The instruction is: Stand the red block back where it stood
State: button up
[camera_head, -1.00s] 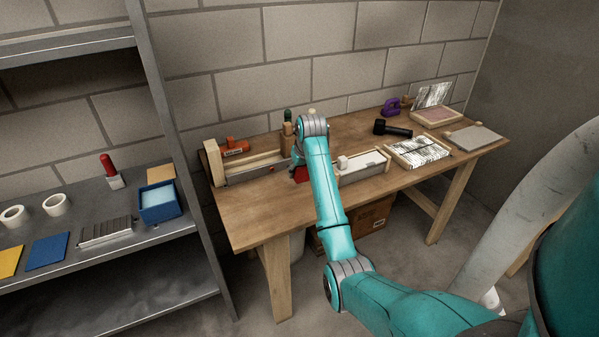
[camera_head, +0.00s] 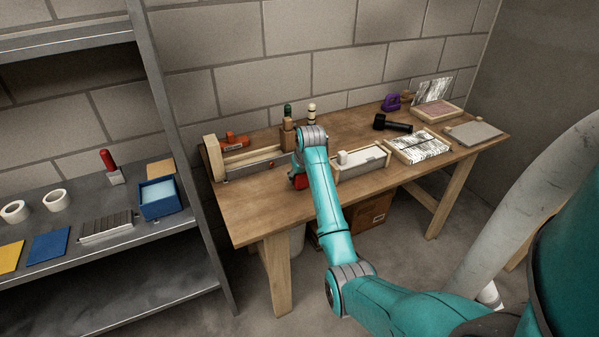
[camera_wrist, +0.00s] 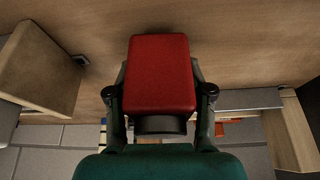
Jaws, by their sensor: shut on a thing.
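The red block (camera_wrist: 159,72) fills the middle of the wrist view, with a dark round part just below it. My gripper (camera_wrist: 160,95) is shut on it, one finger on each side. In the head view a small part of the red block (camera_head: 300,182) shows left of my arm, over the workbench (camera_head: 262,213). My wrist hides the rest of it and the gripper's fingers there. I cannot tell whether the block touches the bench top.
A long wooden-ended fixture (camera_head: 212,158) lies left of my gripper, with an orange tool (camera_head: 234,142) behind it. A wooden tool holder (camera_head: 289,136) stands close behind my wrist. A pale tray (camera_head: 362,163) lies close on the right. The bench front left is clear.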

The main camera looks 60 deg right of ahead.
jog(key=shift+f, duration=0.45)
jog(key=shift+f, duration=0.5)
dwell(0.6)
jog(key=o, duration=1.5)
jog(key=shift+f, duration=0.1)
jog(key=v, duration=1.2)
